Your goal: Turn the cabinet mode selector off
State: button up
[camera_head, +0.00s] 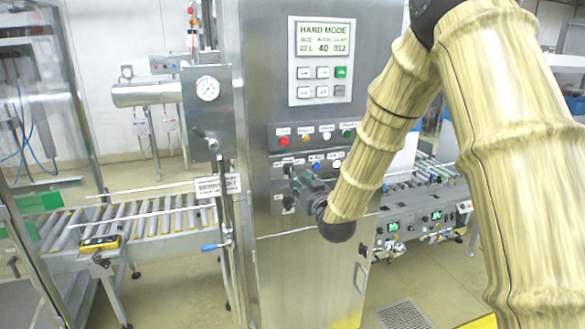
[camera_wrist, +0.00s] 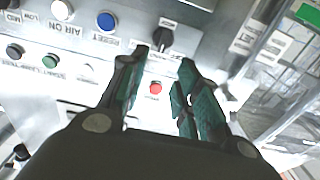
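The cabinet (camera_head: 258,110) is a tall steel cabinet with a button panel on its front. In the wrist view, a black selector knob (camera_wrist: 163,40) sits beside a small label whose text looks like "MODE". It lies just past my fingertips, in line with the gap between them. My gripper (camera_wrist: 166,68) is open and empty, its green-padded fingers apart. A red button (camera_wrist: 155,88) shows between the fingers. In the head view my gripper (camera_head: 300,185) is close to the lower button rows and partly covers them. I cannot tell whether a finger touches the knob.
A blue button (camera_wrist: 106,22) and several other buttons lie close to the knob. The display (camera_head: 323,39) reads "HAND MODE". Roller conveyors (camera_head: 150,222) stand on either side of the cabinet. A blue-handled lever (camera_head: 210,247) is at its lower left.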

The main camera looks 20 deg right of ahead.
aim_at(291, 169)
jog(key=w+p, duration=0.4)
jog(key=w, duration=0.5)
jog(key=shift+a, duration=0.15)
jog(key=shift+c, duration=0.2)
grip_shut()
